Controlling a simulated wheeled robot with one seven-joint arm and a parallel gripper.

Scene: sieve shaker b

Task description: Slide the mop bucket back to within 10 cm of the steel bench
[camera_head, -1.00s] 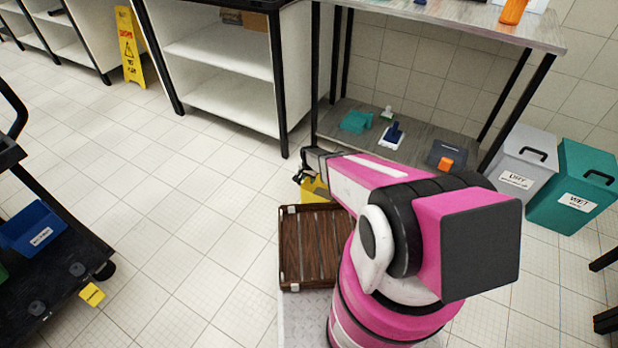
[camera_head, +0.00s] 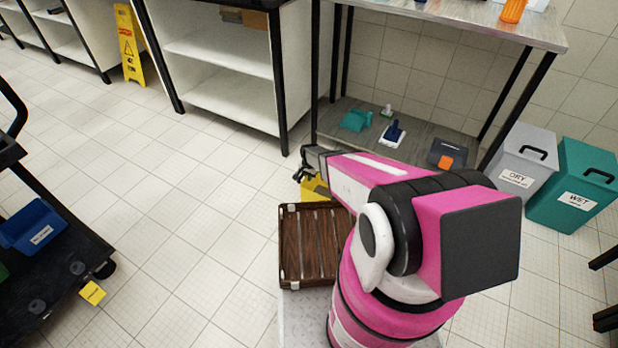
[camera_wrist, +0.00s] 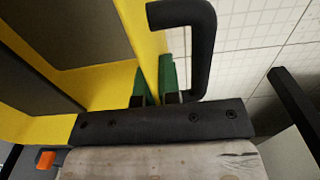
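The yellow mop bucket (camera_head: 316,188) stands on the floor in front of the steel bench (camera_head: 470,24), mostly hidden behind my arm and the brown slatted tray. The floor gap between bucket and bench is hidden by my arm. In the wrist view the bucket (camera_wrist: 100,82) fills the left, with a black bent handle (camera_wrist: 207,50) at upper middle. My gripper (camera_wrist: 157,82) has its green fingertips close together on either side of a thin yellow edge of the bucket, and it looks shut on it. My gripper (camera_head: 303,173) also shows at the bucket in the head view.
The brown slatted tray (camera_head: 314,246) is close in front of the bucket. White shelving (camera_head: 220,60) stands left of the bench, and grey (camera_head: 520,170) and teal (camera_head: 575,190) bins stand right. A dark cart (camera_head: 55,270) is at far left.

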